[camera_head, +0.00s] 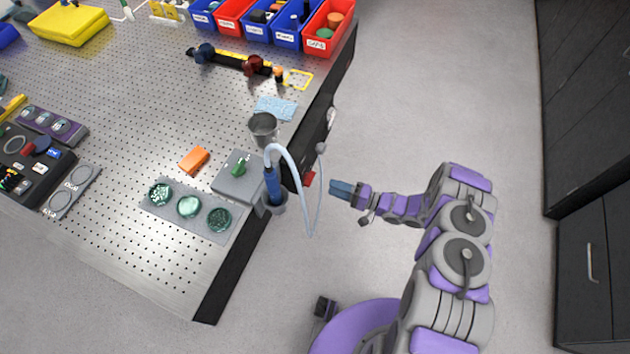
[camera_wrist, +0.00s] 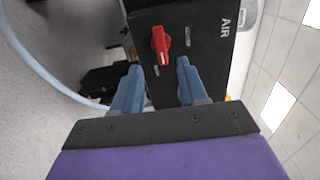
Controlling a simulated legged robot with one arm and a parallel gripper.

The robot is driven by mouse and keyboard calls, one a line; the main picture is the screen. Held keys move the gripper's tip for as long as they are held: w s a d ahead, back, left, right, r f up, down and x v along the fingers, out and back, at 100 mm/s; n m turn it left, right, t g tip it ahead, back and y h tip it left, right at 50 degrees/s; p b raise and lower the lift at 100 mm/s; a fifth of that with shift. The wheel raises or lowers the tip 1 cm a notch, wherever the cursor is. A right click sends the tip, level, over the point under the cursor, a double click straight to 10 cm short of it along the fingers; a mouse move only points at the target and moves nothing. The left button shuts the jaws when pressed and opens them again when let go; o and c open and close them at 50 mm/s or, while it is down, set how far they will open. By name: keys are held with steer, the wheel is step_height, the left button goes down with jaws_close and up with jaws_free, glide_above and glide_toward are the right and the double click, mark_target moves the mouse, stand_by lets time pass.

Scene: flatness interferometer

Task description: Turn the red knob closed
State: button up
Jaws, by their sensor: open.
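The red knob (camera_wrist: 161,45) sits on a black panel (camera_wrist: 195,35) marked AIR, in the upper middle of the wrist view. The knob's long axis runs nearly along the picture's vertical, slightly tilted. Small white labels beside it are too small to read. In the head view the red knob (camera_head: 309,179) shows at the table's side edge, partly behind a hose. My gripper (camera_wrist: 155,88) has two blue fingers, open and empty, pointing at the panel with the knob ahead of them, apart from it. In the head view my gripper (camera_head: 333,189) is right of the knob, with a gap between.
A pale hose (camera_head: 312,215) loops down near the knob, from a blue tool (camera_head: 272,184) in a holder. The perforated metal table (camera_head: 130,100) carries a grey box (camera_head: 235,187), an orange block (camera_head: 194,160) and bins. The floor (camera_head: 440,90) right of the table is clear.

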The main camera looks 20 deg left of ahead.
mark_target(309, 179)
steer(key=a+b, duration=0.1)
steer(key=a, duration=0.7)
steer(key=shift+w, duration=0.3)
steer(key=shift+c, duration=0.2)
steer(key=c, duration=0.7)
steer(key=shift+n, duration=0.4)
steer(key=n+b, duration=0.2)
steer(key=n, duration=1.4)
steer(key=shift+f, duration=0.15)
steer(key=shift+w+d+n, duration=0.1)
steer(key=shift+n, duration=0.5)
jaws_close()
